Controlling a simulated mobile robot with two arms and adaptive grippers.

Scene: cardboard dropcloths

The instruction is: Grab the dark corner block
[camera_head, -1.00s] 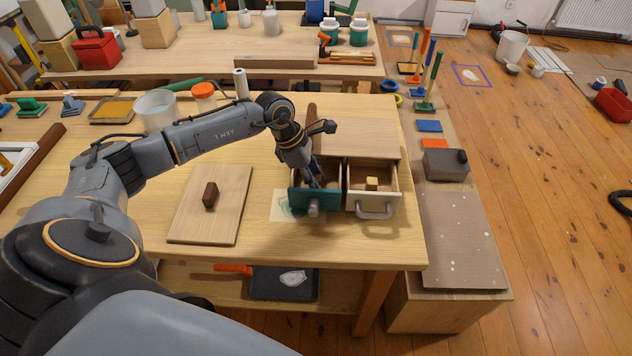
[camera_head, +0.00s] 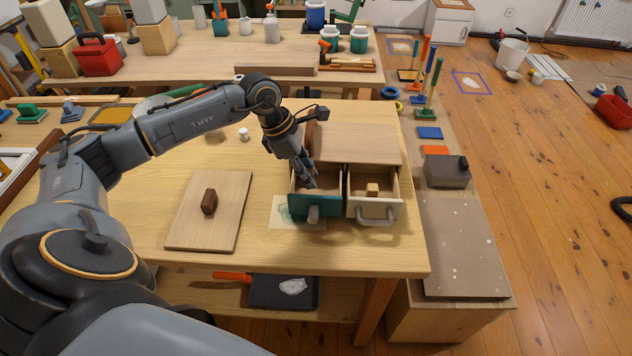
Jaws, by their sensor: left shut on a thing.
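My left gripper (camera_head: 309,181) reaches down from above at the open teal-fronted drawer (camera_head: 314,208). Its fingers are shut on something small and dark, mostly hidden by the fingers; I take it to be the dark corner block. The fingertips are at or just above the drawer's rim; I cannot tell which. Beside it the open cream-fronted drawer (camera_head: 374,208) holds a small light wooden block (camera_head: 373,190). My right gripper is not in view.
A board with a dark brown knob-like block (camera_head: 209,202) lies left of the drawers. The wooden cabinet top (camera_head: 358,142) is behind them. A grey box (camera_head: 447,168) stands to the right. The table front is clear.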

